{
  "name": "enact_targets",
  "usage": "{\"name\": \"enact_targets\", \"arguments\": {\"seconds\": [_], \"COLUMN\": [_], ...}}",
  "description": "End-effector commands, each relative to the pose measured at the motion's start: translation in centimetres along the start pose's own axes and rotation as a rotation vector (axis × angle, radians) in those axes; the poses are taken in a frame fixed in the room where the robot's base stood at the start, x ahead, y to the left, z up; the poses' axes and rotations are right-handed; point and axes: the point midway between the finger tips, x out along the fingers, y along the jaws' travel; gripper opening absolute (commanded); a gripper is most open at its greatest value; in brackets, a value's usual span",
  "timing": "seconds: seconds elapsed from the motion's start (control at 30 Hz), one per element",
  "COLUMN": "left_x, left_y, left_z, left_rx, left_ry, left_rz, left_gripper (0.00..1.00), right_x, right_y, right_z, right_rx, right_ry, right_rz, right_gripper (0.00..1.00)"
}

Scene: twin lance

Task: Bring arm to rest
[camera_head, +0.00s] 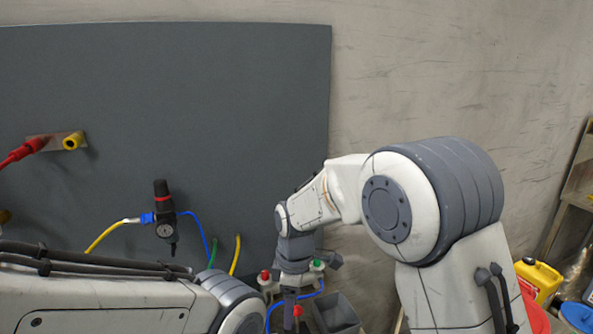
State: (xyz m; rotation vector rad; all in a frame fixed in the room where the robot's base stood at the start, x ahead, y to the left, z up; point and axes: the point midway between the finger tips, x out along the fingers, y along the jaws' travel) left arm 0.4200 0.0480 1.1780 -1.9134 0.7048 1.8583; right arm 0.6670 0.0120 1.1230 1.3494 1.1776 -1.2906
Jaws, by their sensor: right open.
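My right arm rises at the right of the head view, bends at its large grey-and-white joint and reaches down and left. My right gripper (290,296) is at the lower middle, pointing down, in front of the grey panel's lower right edge. It is small and partly mixed with the things around it, and its jaws are open. My left arm comes in along the bottom left edge. Its gripper is outside the view.
A dark grey panel (230,90) covers the wall. It carries a red connector (28,149), a yellow socket (73,141) and a regulator with gauge (164,215). A grey bin (337,314) stands beside my right gripper. A yellow container (540,279) is at the right.

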Motion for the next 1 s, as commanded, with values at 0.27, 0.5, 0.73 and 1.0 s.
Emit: {"name": "enact_targets", "arguments": {"seconds": [0.27,0.5,0.73,1.0], "left_x": [2.4,3.3,3.4,3.4], "left_y": [-0.2,-0.2,-0.2,-0.2], "left_z": [0.1,0.2,0.2,0.2], "left_rx": [0.001,0.001,0.001,0.001], "left_ry": [0.000,0.000,0.000,0.000], "left_rz": [0.000,0.000,0.000,0.000], "left_gripper": [0.50,0.50,0.50,0.50], "right_x": [-3.5,-2.9,-2.4,-2.4], "right_y": [-14.1,-21.9,-23.7,-23.7], "right_z": [3.5,8.0,9.3,9.2], "right_rx": [0.434,0.714,0.796,0.795], "right_ry": [0.026,0.035,0.034,0.034], "right_rz": [-0.004,-0.017,-0.023,-0.022], "right_gripper": [0.66,0.66,0.66,0.66]}}
